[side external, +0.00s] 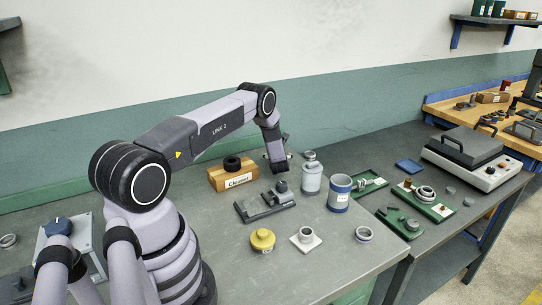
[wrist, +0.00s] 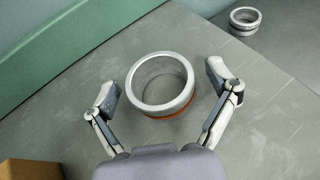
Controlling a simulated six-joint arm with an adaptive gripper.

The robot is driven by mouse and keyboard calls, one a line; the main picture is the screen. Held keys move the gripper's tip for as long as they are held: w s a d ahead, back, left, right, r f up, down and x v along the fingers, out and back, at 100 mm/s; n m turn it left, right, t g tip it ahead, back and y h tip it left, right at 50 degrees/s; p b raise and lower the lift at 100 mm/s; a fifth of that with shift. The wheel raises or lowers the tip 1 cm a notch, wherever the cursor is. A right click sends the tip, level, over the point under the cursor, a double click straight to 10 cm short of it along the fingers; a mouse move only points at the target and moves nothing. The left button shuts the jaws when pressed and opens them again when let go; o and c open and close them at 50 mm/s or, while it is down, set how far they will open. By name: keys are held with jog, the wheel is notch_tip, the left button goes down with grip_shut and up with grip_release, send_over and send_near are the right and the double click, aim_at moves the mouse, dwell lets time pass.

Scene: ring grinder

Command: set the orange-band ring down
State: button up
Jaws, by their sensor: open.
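The orange-band ring (wrist: 160,105) is a grey metal ring with an orange band low on its outer side, seen in the wrist view. It appears to rest flat on the grey bench, its opening facing up. My gripper (wrist: 163,84) is open, one finger on each side of the ring, with a visible gap on both sides. In the side view my gripper (side external: 277,157) is low over the back of the bench, behind the grey fixture; the arm largely hides the ring there.
A wooden box (side external: 233,178) with a black ring on top is left of my gripper; its corner shows in the wrist view (wrist: 28,170). Another grey ring (wrist: 244,21) lies farther off.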

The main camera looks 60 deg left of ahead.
jog(key=shift+r, duration=0.1)
jog(key=v, duration=1.1)
jog(key=shift+s+d+r, duration=0.1)
jog(key=shift+d+r, duration=0.1)
jog(key=shift+d, duration=0.05)
notch_tip(320, 180, up, 15)
jog(key=s+n+g+y, duration=0.2)
jog(key=n+g, duration=0.1)
jog(key=n, duration=0.3)
jog(key=s+d+r+n+g+h, duration=0.1)
jog(key=s+d+r+n+g, duration=0.2)
jog(key=r, duration=0.4)
jog(key=s+d+r+n+h, duration=0.1)
jog(key=s+d+r+n, duration=0.2)
jog(key=s+r+n, duration=0.3)
jog(key=s+d+r+n+t+h, duration=0.1)
jog(key=s+d+r+n+h, duration=0.1)
jog(key=s+d, duration=0.4)
jog(key=s+d+r+n+t+h, duration=0.2)
jog(key=s+d+h, duration=0.4)
jog(key=d, duration=0.5)
jog(key=s+d+r+n+t+h, duration=0.2)
jog(key=s+d+r+n+h, duration=0.2)
jog(key=s+d, duration=0.2)
jog(key=d, duration=0.2)
jog(key=shift+s+d+r+n, duration=0.25)
jog(key=shift+s+d+n, duration=0.05)
jog(key=shift+s, duration=0.1)
